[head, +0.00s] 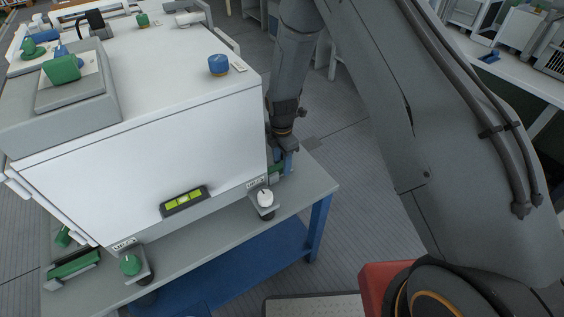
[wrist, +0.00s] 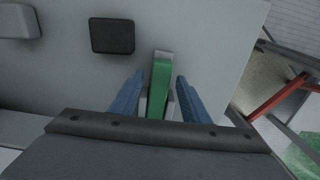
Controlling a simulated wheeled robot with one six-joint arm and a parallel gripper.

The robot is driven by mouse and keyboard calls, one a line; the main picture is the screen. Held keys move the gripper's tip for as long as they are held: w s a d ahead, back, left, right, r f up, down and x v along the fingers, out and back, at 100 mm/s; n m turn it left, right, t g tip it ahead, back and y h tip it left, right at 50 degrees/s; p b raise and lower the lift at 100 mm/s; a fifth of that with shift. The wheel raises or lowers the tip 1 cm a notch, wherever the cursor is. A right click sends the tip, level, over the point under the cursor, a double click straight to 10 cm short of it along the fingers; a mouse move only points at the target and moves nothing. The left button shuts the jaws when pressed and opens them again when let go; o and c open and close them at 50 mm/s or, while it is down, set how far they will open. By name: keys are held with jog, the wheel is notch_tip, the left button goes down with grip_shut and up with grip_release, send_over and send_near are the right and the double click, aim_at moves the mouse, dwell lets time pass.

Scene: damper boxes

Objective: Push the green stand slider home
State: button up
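A green slider (wrist: 160,88) stands out in the wrist view as a narrow upright bar with a pale end, on a grey surface. In the head view a small green part (head: 276,169) shows at the right end of the white box (head: 150,150), low beside the tabletop, partly hidden by my gripper. My gripper (head: 284,160) is down at that end. In the wrist view its two blue fingers (wrist: 160,78) are apart, one on each side of the green bar, with a visible gap on both sides. Whether anything touches the bar's near end is hidden.
The box stands on a grey table (head: 315,183) with blue legs. A white knob (head: 265,198), a green knob (head: 131,264) and a green-yellow level (head: 184,200) lie along its front. A blue knob (head: 218,64) is on top. A black square pad (wrist: 112,36) is left of the slider.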

jog(key=shift+d, duration=0.1)
jog(key=shift+r, duration=0.4)
notch_tip(320, 180, up, 7)
jog(key=shift+f+b, duration=0.15)
jog(key=shift+b, duration=1.05)
jog(key=shift+d+r, duration=0.2)
jog(key=shift+r, duration=0.2)
jog(key=s+d+r+m, duration=0.7)
jog(key=s+d+m, duration=0.1)
jog(key=s+m, duration=0.3)
jog(key=s+d+r+m+t, duration=0.1)
jog(key=s+d+r+m, duration=0.7)
jog(key=s+m, duration=0.2)
jog(key=shift+s+r+m+b, duration=0.25)
jog(key=shift+s+m+b, duration=0.15)
jog(key=shift+m, duration=1)
